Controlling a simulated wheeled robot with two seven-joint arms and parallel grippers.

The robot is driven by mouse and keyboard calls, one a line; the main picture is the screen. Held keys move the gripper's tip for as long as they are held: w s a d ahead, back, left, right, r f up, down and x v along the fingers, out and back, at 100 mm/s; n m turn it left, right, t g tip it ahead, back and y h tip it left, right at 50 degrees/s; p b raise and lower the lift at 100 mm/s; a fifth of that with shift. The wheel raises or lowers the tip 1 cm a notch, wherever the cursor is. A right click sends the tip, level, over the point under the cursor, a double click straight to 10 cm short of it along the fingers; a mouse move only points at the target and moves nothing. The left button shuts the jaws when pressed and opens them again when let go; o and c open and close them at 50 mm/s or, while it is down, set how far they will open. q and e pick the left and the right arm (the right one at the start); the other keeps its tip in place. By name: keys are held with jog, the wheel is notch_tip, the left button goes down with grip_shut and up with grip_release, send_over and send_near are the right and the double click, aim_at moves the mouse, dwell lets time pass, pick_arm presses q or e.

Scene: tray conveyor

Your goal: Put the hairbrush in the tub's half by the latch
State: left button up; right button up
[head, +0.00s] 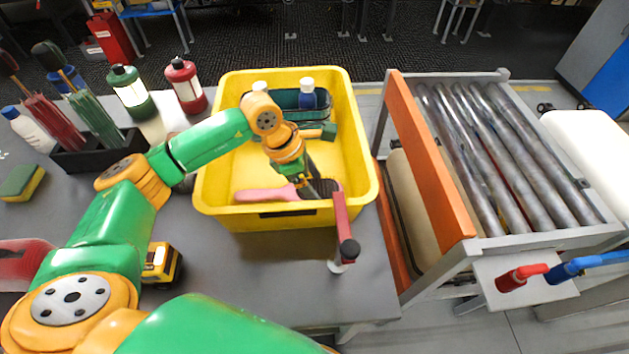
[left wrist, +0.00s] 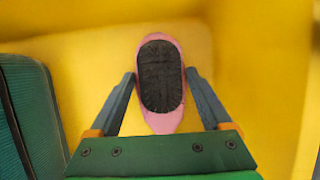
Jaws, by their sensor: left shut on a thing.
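The hairbrush (head: 267,194) is pink with a dark bristle pad. It lies low inside the yellow tub (head: 213,205), along its front wall, handle to the left. My left gripper (head: 309,190) reaches down into the tub and is shut on the hairbrush at its head. In the left wrist view the hairbrush (left wrist: 160,78) sits between the two fingers (left wrist: 160,90), bristles facing the camera. Whether it touches the tub floor I cannot tell. My right gripper is out of view.
A green container (head: 287,99) with bottles is at the tub's back; green also shows left of the brush in the wrist view (left wrist: 28,120). Bottles (head: 186,87) stand left of the tub. A roller conveyor (head: 500,160) with an orange side rail is to the right.

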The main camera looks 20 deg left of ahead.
aim_at(293, 190)
pick_arm(q)
jog(key=o, duration=0.9)
jog(key=shift+f, duration=0.15)
jog(key=shift+o, duration=1.4)
jog(key=shift+r, duration=0.4)
jog(key=b+v, duration=0.2)
jog(key=v, duration=0.9)
jog(key=shift+r, duration=0.3)
jog(key=shift+a, duration=0.15)
